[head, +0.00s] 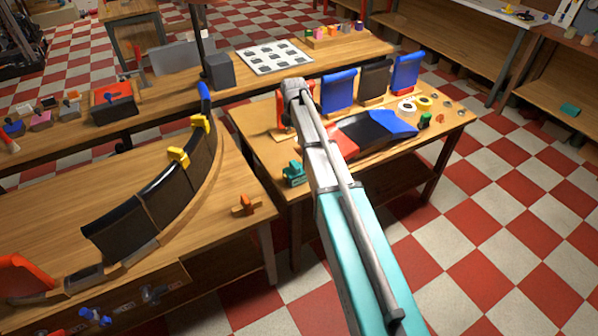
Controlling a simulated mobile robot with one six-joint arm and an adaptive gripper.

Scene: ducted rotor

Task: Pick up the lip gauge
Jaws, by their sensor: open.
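I cannot tell for sure which thing is the lip gauge. A small orange-brown cross-shaped piece (246,205) stands on the right end of the curved-duct bench. A teal block-like tool (294,174) stands at the near left edge of the middle table. My arm reaches up over that table, and its far end is above the table's left part. My gripper is not visible; the arm's end hides what lies behind it. A red upright piece shows partly behind the arm.
A curved dark duct segment (165,205) with yellow clamps stands on the left bench (50,215). The middle table (262,150) holds blue and black panels, a red-black-blue curved piece (372,130) and tape rolls (407,107). A rear bench holds a white board (268,57). Checkered floor is open at right.

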